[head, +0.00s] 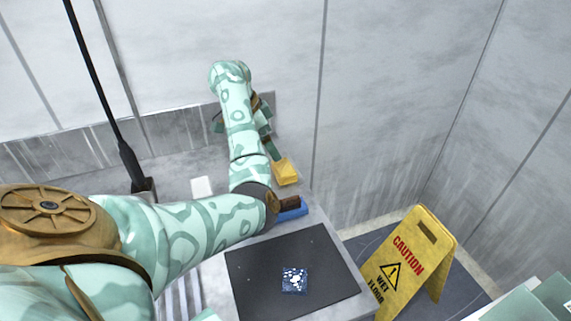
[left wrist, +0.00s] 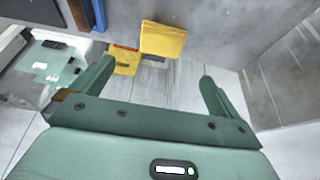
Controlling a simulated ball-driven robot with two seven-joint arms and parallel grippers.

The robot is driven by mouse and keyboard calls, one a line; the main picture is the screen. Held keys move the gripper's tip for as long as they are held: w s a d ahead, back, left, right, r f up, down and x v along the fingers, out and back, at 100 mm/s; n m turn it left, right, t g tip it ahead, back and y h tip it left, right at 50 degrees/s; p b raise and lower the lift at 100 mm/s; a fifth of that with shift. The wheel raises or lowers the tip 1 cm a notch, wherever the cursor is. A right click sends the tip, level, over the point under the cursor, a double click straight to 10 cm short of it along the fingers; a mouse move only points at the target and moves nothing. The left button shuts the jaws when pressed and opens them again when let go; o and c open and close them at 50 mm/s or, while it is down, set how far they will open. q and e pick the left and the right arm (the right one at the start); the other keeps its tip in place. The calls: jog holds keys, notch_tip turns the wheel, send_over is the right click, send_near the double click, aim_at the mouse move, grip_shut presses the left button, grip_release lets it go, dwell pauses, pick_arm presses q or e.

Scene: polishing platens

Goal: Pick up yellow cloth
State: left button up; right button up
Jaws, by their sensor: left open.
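The yellow cloth (head: 286,172) lies at the far right corner of the grey counter, by its edge. In the left wrist view the yellow cloth (left wrist: 163,40) is at the upper middle, beyond the gap between the fingers. My left gripper (left wrist: 155,80) is open and empty, with its fingers spread wide. In the head view my left gripper (head: 268,138) is partly hidden behind my forearm, with a finger close to the cloth. Whether they touch cannot be told. Pale green parts of mine (head: 535,302) show at the bottom right; right fingertips cannot be made out.
A blue block with a brown top (head: 290,208) lies near the cloth. A dark mat (head: 250,265) bears a small blue patterned square (head: 294,280). A yellow wet-floor sign (head: 410,262) stands right of the counter. Grey walls close in the back and right.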

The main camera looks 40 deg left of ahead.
aim_at(284, 167)
pick_arm(q)
jog(key=b+x, duration=0.3)
jog(key=x, duration=0.4)
jog(key=shift+w+f+b, duration=0.1)
jog(key=shift+f+b, duration=0.1)
jog(key=shift+b, duration=0.15)
jog(key=b+x, duration=0.3)
jog(key=x, duration=0.2)
jog(key=shift+a, duration=0.15)
jog(key=shift+r, duration=0.15)
jog(key=c, duration=0.9)
pick_arm(e)
notch_tip(284, 167, down, 8)
jog(key=s, duration=0.2)
jog(key=shift+s+r+g, duration=0.15)
jog(key=shift+s+g, duration=0.05)
jog(key=shift+g, duration=0.1)
